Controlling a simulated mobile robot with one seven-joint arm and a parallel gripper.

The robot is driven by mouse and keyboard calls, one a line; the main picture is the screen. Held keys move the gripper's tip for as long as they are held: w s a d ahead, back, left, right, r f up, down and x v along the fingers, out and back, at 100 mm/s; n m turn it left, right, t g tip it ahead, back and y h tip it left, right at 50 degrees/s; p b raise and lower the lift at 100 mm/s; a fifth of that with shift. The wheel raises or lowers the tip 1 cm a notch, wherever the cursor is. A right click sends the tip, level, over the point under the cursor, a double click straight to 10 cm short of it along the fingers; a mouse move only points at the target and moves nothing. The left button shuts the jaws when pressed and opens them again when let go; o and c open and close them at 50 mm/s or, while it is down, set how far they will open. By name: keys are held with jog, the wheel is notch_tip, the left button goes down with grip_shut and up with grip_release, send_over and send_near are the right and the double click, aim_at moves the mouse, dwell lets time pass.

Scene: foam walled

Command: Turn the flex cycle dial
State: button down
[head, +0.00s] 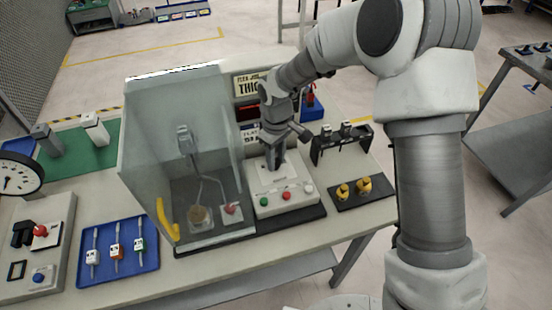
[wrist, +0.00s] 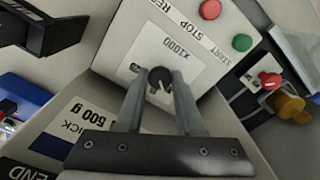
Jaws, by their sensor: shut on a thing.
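The flex cycle dial (wrist: 160,76) is a small round black knob with a light pointer mark, set on the white control panel next to an "X1000" label. In the wrist view it sits between the two fingertips of my gripper (wrist: 161,88), which is shut on it. In the head view my gripper (head: 275,163) points down onto the white control box (head: 292,199), and its fingers hide the dial.
A clear-walled enclosure (head: 150,150) with a yellow handle stands close on the left. A black rack (head: 340,143) and a dark tray with yellow parts (head: 361,190) are on the right.

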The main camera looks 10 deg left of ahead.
aim_at(276, 162)
jog(key=shift+n, duration=0.7)
jog(key=c, duration=0.5)
grip_release()
notch_tip(276, 162, up, 18)
jog(key=shift+f, duration=0.25)
